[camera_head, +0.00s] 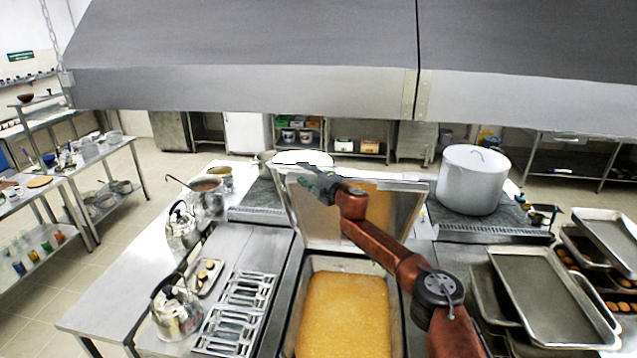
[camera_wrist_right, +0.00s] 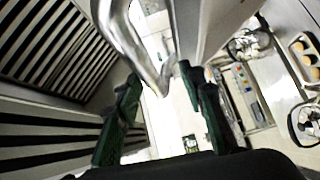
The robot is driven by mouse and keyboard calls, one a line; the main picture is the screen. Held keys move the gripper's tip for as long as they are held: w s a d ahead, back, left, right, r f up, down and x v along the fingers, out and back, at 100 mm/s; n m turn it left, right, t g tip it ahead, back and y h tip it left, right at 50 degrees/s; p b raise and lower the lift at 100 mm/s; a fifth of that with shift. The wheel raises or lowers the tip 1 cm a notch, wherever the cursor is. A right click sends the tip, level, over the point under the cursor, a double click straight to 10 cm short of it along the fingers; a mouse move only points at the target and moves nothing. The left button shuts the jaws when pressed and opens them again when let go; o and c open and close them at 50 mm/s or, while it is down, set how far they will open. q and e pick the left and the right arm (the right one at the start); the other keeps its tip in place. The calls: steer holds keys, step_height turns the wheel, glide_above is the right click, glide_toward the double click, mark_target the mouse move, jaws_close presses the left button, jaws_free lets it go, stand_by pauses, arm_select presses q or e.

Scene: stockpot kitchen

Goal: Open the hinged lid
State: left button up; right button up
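The hinged lid (camera_head: 297,215) stands raised, steeply tilted, at the back of a deep rectangular pan (camera_head: 398,322) with yellow-orange food in it. My right arm reaches across the lid's front. My right gripper (camera_head: 305,178) is by the lid's upper left part, and hides some of it. In the right wrist view its two dark green fingers (camera_wrist_right: 160,85) are spread apart. A curved metal bar (camera_wrist_right: 122,35) and a pale panel edge (camera_wrist_right: 200,30) come down close to the fingertips; I cannot tell whether they touch. My left gripper is not in view.
A large pot (camera_head: 472,180) stands behind to the right. Metal trays (camera_head: 545,295) lie at the right. Kettles (camera_head: 177,308) and a slotted rack (camera_head: 240,305) stand at the left. A big hood (camera_head: 250,60) hangs above.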

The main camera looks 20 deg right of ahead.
steer(key=v, duration=1)
steer(key=shift+r, duration=0.25)
steer(key=shift+d, duration=0.1)
